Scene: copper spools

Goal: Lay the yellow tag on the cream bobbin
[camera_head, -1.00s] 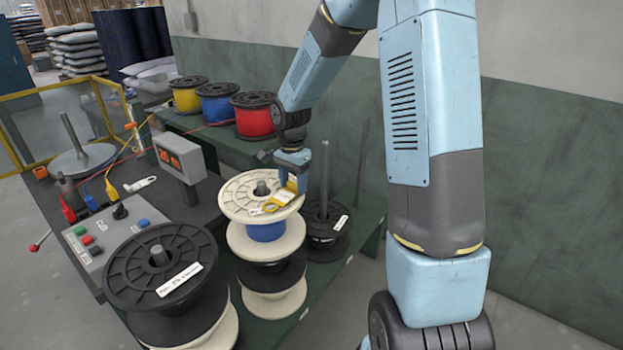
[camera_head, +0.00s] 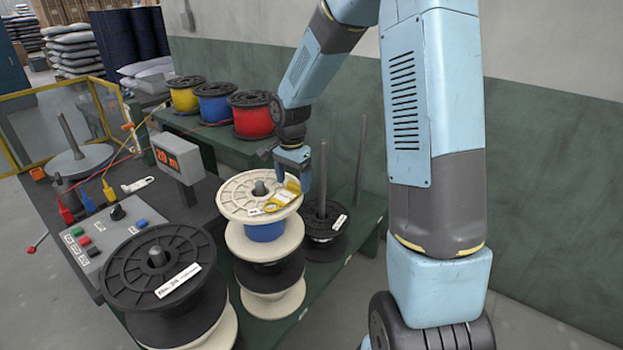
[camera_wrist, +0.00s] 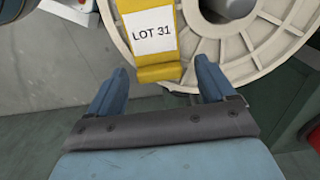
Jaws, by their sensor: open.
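The cream bobbin (camera_head: 236,197) with blue winding (camera_head: 265,232) tops a stack on the bench. The yellow tag (camera_head: 282,199) lies on the bobbin's upper flange, right of the centre post. In the wrist view the tag (camera_wrist: 160,72) bears a white "LOT 31" label, and its near end reaches the rim of the cream flange (camera_wrist: 258,52). My gripper (camera_head: 293,187) is open just above the flange's right edge. In the wrist view my gripper's fingers (camera_wrist: 164,82) stand apart on either side of the tag's near end, with gaps visible; I see no contact.
A black spool (camera_head: 324,222) on a tall rod stands right of the stack. A large black spool (camera_head: 160,265) stands at front left. A display reading "20 m" (camera_head: 180,158) and a button panel (camera_head: 105,232) are left. Yellow, blue and red spools (camera_head: 252,115) line the back.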

